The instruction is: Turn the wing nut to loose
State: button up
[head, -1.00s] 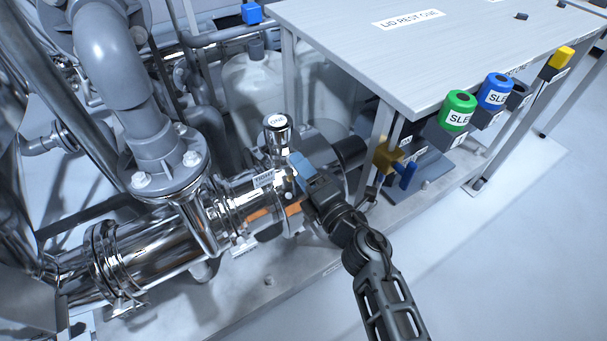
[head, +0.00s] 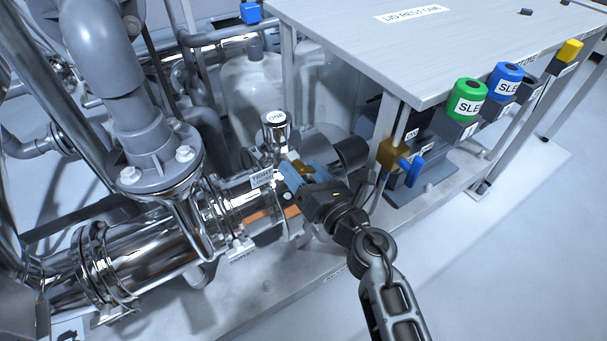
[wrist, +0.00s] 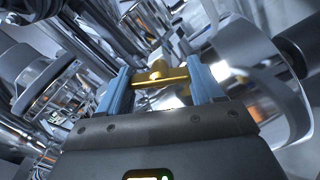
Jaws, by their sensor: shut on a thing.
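The wing nut is a brass-coloured piece (wrist: 160,78) with a rounded hub and a flat bar, seen in the wrist view between the two blue fingers. A bit of its brass also shows in the head view (head: 301,165). My gripper (wrist: 160,88) is shut on the wing nut, with a finger at each end of the bar. In the head view my gripper (head: 302,174) reaches in from the lower right to the clamp on the shiny pipe. A small white label (head: 262,177) reading TIGHT, with a second line too small to read, sits just left of the fingers.
A knob-topped post (head: 275,125) stands close behind my gripper. A grey table (head: 400,60) with a lid-rest label is at upper right, with green (head: 467,99) and blue (head: 503,80) sleeves along its edge. A brass valve with blue handle (head: 412,168) is to the right. Floor is clear at lower right.

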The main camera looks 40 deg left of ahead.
aim_at(305, 174)
jog(key=shift+f+n+b, duration=0.2)
jog(key=shift+n+b, duration=0.2)
jog(key=shift+n, duration=0.8)
jog(key=o, duration=1)
jog(key=shift+r, duration=0.1)
jog(key=shift+o, duration=0.2)
jog(key=p+v, duration=0.2)
jog(key=v, duration=0.4)
jog(key=shift+d+r+p, duration=0.1)
jog(key=shift+d+p, duration=0.05)
jog(key=shift+p, duration=0.15)
jog(key=shift+v, duration=0.75)
